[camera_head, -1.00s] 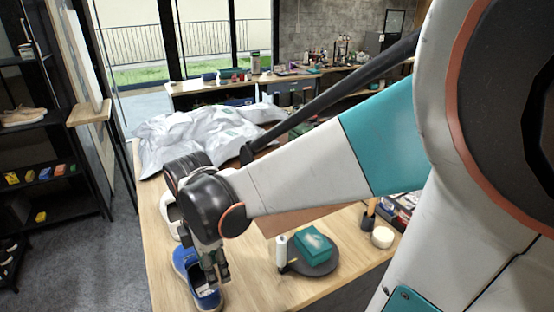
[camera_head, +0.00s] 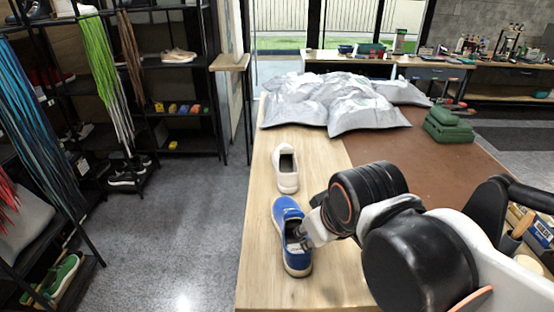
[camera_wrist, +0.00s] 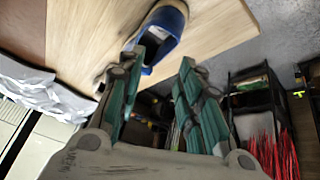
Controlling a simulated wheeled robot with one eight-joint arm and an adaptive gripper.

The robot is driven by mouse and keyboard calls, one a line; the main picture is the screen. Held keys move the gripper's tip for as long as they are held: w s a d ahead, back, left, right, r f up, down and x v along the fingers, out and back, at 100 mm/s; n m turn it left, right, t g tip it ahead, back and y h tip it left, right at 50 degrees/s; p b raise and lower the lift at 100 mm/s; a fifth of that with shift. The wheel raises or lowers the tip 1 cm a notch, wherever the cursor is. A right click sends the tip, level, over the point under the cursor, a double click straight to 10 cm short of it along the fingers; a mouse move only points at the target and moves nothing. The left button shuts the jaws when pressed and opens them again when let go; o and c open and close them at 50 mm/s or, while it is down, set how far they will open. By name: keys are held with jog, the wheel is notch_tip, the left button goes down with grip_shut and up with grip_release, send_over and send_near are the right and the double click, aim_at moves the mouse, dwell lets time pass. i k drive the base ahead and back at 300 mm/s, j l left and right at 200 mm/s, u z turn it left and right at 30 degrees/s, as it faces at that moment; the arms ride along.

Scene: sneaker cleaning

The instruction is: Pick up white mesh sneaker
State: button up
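The white sneaker (camera_head: 287,174) stands on the light wooden table, toe toward me, with its dark opening facing up. My gripper (camera_head: 300,236) is at the right side of the blue shoe, nearer to me than the white sneaker. In the wrist view my fingers (camera_wrist: 163,62) are apart with nothing held between them, and the blue shoe is beyond the tips.
Grey-white plastic bags (camera_head: 340,98) cover the table's far end. A brown mat (camera_head: 430,165) lies right of the shoes, with green folded cloths (camera_head: 447,128) on it. Shelves with shoes and laces (camera_head: 100,90) stand left across open floor (camera_head: 200,210).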

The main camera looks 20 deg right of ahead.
aim_at(285, 164)
jog(key=j+z, duration=0.4)
jog(key=j, duration=0.55)
jog(key=k+j+z, duration=0.1)
jog(key=j+z, duration=0.35)
jog(key=j, duration=0.5)
jog(key=i+j+z, duration=0.4)
jog(key=j, duration=0.2)
jog(key=j+z, duration=0.2)
jog(key=i+j+z, duration=0.1)
jog(key=j+z, duration=0.15)
jog(key=j, duration=0.25)
jog(key=i, duration=0.2)
